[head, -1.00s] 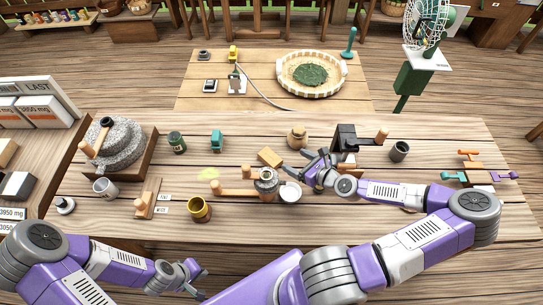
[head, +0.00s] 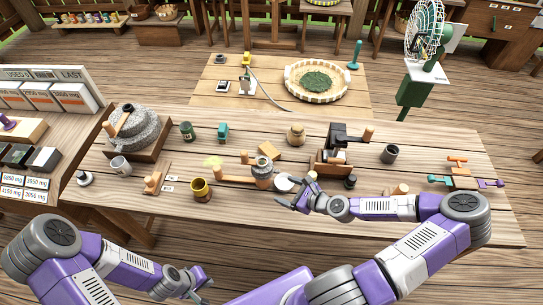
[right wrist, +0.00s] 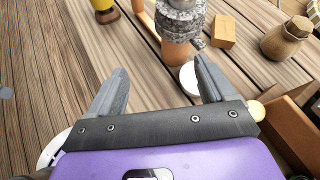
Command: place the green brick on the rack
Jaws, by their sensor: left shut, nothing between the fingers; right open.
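A small teal-green block-like thing (head: 223,132) stands at the back of the table, left of middle; I cannot tell if it is the green brick. No thing is clearly a rack; a tiered stand (head: 92,78) with labelled boxes and blocks is at the far left. My right gripper (head: 306,190) is open and empty in front of a wooden box (head: 333,168), beside a white dish (head: 284,184). In the right wrist view its fingers (right wrist: 162,72) are apart, with the dish (right wrist: 188,78) beyond. My left gripper (head: 203,284) is shut and empty, below the table's front edge.
A stone mill (head: 140,128) stands at the left, a small grinder (head: 262,175) in the middle, and a yellow cup (head: 201,190) in front. A dark cup (head: 389,153) and coloured tools (head: 465,178) are at the right.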

